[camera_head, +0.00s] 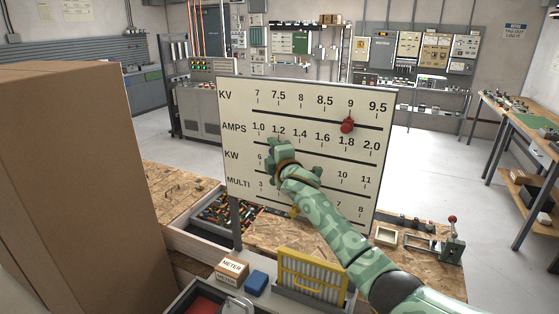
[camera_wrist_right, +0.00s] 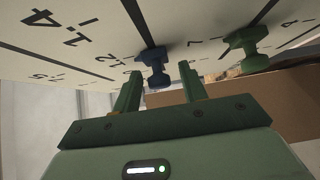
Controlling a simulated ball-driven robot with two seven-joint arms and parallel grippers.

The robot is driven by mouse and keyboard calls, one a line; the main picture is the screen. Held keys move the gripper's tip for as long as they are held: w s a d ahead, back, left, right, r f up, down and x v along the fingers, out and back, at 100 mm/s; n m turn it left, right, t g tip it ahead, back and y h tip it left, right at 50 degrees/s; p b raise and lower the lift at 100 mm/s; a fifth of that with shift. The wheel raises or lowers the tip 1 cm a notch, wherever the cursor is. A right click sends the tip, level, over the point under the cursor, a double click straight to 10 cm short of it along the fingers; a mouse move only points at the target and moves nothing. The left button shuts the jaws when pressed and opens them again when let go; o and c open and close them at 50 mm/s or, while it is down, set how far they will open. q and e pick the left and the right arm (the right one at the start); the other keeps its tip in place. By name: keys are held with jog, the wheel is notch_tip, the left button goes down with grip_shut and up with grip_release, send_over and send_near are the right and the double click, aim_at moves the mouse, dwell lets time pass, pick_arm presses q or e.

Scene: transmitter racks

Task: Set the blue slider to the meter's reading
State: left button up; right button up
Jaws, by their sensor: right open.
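A white board (camera_head: 235,112) carries scales labelled KV, AMPS, KW and MULTI. The blue slider (camera_wrist_right: 153,62) shows in the right wrist view, between and just beyond the two fingertips of my right gripper (camera_wrist_right: 160,80). The jaws are open, with a gap on both sides of it. In the head view my right gripper (camera_head: 274,146) is at the AMPS row near 1.2 and hides the blue slider. A box labelled METER (camera_head: 232,268) sits at the bottom; no reading is legible. My left gripper is out of view.
A red slider (camera_head: 347,125) stands near 9 on the KV row. A yellow slider (camera_head: 294,212) shows low on the board. A tall cardboard box (camera_head: 75,180) blocks the left.

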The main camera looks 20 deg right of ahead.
jog(key=s+a+p, duration=0.1)
jog(key=s, duration=1.5)
jog(key=shift+a, duration=0.1)
jog(key=s+a+f+m+g+h, duration=0.1)
jog(key=s+f+m+g, duration=0.4)
jog(key=s+f, duration=0.8)
jog(key=s+d+f+m+g+h, duration=0.1)
jog(key=s+f+m+g, duration=0.2)
jog(key=s, duration=0.5)
jog(key=s+d+f+m+g+h, duration=0.1)
jog(key=s+f+m+g, duration=0.15)
jog(key=s+f, duration=0.45)
jog(key=s+a+f+g+y+b, duration=0.1)
jog(key=s+a+f+b, duration=0.15)
jog(key=f, duration=0.85)
jog(key=s+a+f+g+y+b, duration=0.1)
jog(key=s+f+g+b, duration=0.15)
jog(key=f, duration=0.95)
jog(key=s+a+f+y+b, duration=0.1)
jog(key=s+a+f+b, duration=0.15)
jog(key=f, duration=0.85)
jog(key=s+d+f+m+g+y+b, duration=0.1)
jog(key=s+f+m+g+b, duration=0.2)
jog(key=s+f, duration=1.5)
jog(key=shift+s+y+b, duration=0.3)
jog(key=shift+s+b, duration=0.25)
jog(key=shift+s, duration=0.05)
